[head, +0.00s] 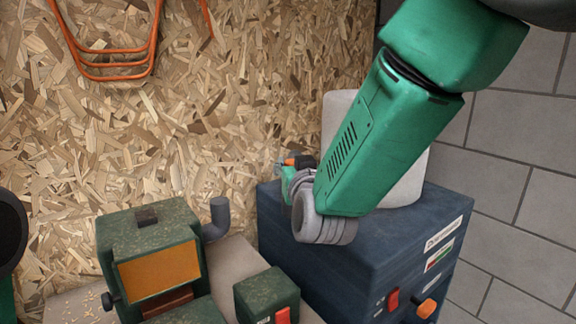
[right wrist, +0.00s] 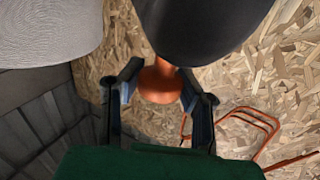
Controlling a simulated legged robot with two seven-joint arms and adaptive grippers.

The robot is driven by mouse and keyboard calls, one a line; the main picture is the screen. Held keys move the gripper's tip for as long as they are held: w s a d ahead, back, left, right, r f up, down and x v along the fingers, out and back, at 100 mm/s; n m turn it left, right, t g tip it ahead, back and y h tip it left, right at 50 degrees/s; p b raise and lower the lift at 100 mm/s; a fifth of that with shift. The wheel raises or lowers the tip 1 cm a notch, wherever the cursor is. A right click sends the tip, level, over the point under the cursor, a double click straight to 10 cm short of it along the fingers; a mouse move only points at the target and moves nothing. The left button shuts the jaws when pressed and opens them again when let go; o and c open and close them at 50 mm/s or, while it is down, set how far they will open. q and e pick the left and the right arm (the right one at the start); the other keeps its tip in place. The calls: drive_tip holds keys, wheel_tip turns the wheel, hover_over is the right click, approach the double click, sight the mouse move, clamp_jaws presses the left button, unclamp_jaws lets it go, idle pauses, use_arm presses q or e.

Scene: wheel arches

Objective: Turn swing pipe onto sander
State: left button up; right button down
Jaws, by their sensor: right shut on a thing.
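My right gripper (right wrist: 160,90) is shut on an orange knob (right wrist: 159,80) in the right wrist view, one finger on each side of it. The knob sits on a short stem below a large dark rounded body (right wrist: 205,28), which I take to be the swing pipe. In the head view the orange knob (head: 290,161) shows small beyond my right forearm, which hides most of the gripper and pipe. The green machine, likely the sander (head: 150,245), stands at lower left with an orange panel. A grey upright pipe stub (head: 218,214) stands beside it. My left gripper is out of view.
A dark blue cabinet (head: 385,245) with labels and switches stands at right, bearing a pale drum (head: 408,180) partly behind my arm. A smaller green box (head: 268,294) with a red switch stands in front. Orange tubing (head: 118,72) hangs on the chipboard wall. A grey block wall borders the right.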

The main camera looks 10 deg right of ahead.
drive_tip(key=shift+s+d+f, duration=0.1)
drive_tip(key=shift+d+f, duration=0.1)
drive_tip(key=shift+f, duration=0.1)
drive_tip(key=c, duration=1.2)
unclamp_jaws()
drive_tip(key=shift+o, duration=0.7)
drive_tip(key=shift+a+r, duration=0.15)
drive_tip(key=shift+r, duration=0.05)
drive_tip(key=shift+a, duration=0.1)
drive_tip(key=s, duration=1.2)
drive_tip(key=shift+a, duration=0.15)
